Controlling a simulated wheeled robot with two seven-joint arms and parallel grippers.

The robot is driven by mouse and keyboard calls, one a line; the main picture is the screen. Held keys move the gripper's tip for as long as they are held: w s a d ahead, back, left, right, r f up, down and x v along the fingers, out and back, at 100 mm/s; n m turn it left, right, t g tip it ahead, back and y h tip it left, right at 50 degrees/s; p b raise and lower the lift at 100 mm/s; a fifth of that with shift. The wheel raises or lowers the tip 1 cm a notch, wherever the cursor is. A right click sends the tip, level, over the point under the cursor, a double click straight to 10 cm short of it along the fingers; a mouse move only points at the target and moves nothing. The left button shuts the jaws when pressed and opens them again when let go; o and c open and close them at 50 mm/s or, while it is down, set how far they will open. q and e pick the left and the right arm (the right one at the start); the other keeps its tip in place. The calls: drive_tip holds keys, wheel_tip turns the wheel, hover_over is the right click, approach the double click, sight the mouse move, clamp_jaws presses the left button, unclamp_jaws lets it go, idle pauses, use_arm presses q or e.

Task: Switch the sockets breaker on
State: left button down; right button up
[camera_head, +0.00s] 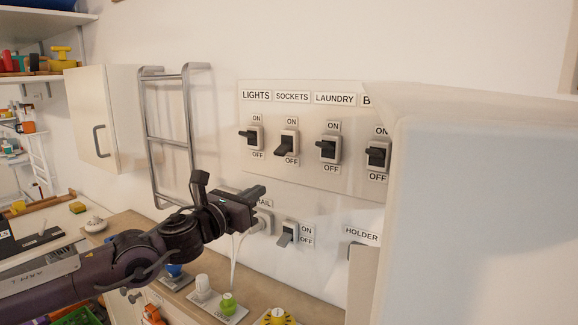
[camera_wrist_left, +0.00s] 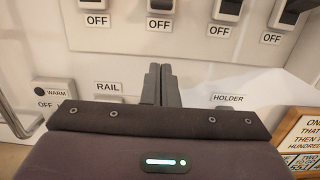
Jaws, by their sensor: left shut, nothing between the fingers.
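The sockets breaker (camera_head: 289,142) is on the white wall panel (camera_head: 300,178), second from the left under the SOCKETS label (camera_head: 292,97). Its black lever points down toward OFF, lower than the levers beside it. The lower part of a breaker (camera_wrist_left: 160,5) shows at the top of the left wrist view, above an OFF label, in line with my fingers. My left gripper (camera_head: 258,190) is shut and empty, below and left of the sockets breaker and apart from it. In the left wrist view its closed fingers (camera_wrist_left: 160,85) point toward the panel. My right gripper is not in view.
The lights breaker (camera_head: 253,137) and laundry breaker (camera_head: 329,149) flank it. A lower switch (camera_head: 289,234) sits beneath. A metal rail rack (camera_head: 169,135) is on the left. A large white block (camera_head: 480,210) fills the right. The counter (camera_head: 190,292) below holds knobs.

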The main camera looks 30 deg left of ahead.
sight(285, 147)
use_arm(q)
drive_tip(key=shift+s, duration=0.1)
drive_tip(key=w+p, duration=0.2)
drive_tip(key=w, duration=0.1)
drive_tip(key=w+d+r+p, duration=0.1)
drive_tip(key=w+p, duration=0.1)
drive_tip(key=w, duration=0.1)
drive_tip(key=w+p, duration=0.2)
drive_tip(key=w, duration=0.2)
drive_tip(key=shift+d+r, duration=0.2)
drive_tip(key=s+r+p, duration=0.1)
drive_tip(key=r+p, duration=0.1)
drive_tip(key=r, duration=0.1)
drive_tip(key=shift+s+a, duration=0.2)
drive_tip(key=shift+s, duration=0.2)
drive_tip(key=shift+w, duration=0.15)
